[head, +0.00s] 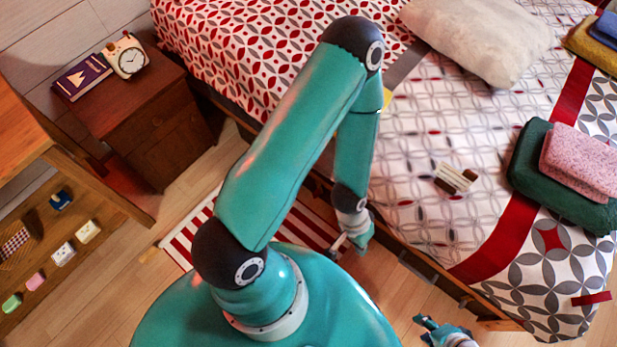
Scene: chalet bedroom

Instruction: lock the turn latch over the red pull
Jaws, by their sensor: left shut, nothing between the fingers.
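I cannot make out the turn latch or a red pull with certainty in the head view. My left gripper (358,245) is shut and empty, pointing down beside the near side of the bed, above the floor by the striped rug. A small pale piece shows just left of its fingers, too small to identify. My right gripper (426,328) is at the bottom edge, apart from the bed's side. Its fingers are too small to judge. My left arm hides part of the bed's side.
The bed (415,205) fills the right, with a pillow (480,40), a dark green folded cloth (530,165) and a dark red strip (591,299). A brown nightstand (150,115) and a wooden shelf (70,265) stand left. A red-striped rug (185,240) lies on the floor.

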